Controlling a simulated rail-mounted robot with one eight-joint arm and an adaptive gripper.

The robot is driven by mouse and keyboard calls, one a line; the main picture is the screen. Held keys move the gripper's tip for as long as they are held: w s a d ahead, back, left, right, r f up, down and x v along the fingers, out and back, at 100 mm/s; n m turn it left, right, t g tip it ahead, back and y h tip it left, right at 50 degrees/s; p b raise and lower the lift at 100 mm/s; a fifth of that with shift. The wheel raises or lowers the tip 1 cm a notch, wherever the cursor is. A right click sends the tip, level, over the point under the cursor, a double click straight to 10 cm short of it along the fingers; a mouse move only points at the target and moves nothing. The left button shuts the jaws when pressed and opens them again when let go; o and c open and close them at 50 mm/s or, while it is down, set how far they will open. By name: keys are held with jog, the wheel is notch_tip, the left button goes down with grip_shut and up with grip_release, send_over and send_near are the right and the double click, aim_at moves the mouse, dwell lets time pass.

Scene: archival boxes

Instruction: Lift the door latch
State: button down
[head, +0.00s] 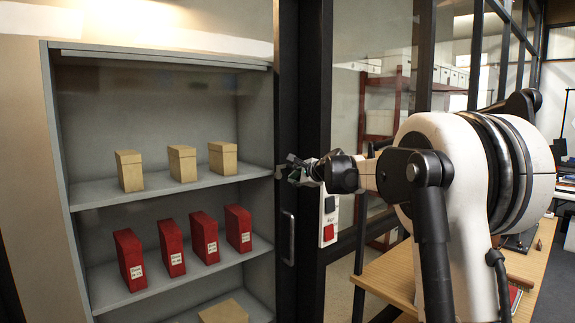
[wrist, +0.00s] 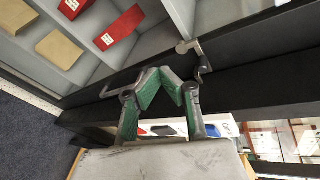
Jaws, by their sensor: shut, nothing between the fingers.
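The door latch (wrist: 190,46) is a small grey metal lever on the black door frame, just beyond and to the right of my fingertips in the wrist view. In the head view its metal end (head: 279,172) shows at the frame's edge, partly hidden by my gripper. My gripper (wrist: 166,70) is shut and empty, its green-padded fingers meeting at a point. A small gap seems to separate the fingertips from the latch, but contact cannot be ruled out. In the head view my gripper (head: 295,172) is in front of the black frame, at latch height.
A vertical door handle (head: 290,238) is below the latch. A switch panel (head: 328,215) with black and red buttons is right of it. Behind the glass, a grey shelf unit (head: 95,195) holds tan boxes (head: 182,163) and red boxes (head: 172,248). A wooden desk (head: 390,275) stands at right.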

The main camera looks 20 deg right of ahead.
jog(key=w+d+m+t+h+p, duration=0.1)
jog(key=w+d+m, duration=0.4)
jog(key=d, duration=0.5)
jog(key=w+p, duration=0.1)
jog(key=w, duration=0.1)
jog(key=shift+w+d+r+t+p, duration=0.15)
jog(key=shift+w+d+t+p, duration=0.2)
jog(key=shift+d+t, duration=0.05)
jog(key=p+x, duration=0.2)
jog(key=x, duration=0.8)
jog(key=shift+p, duration=0.4)
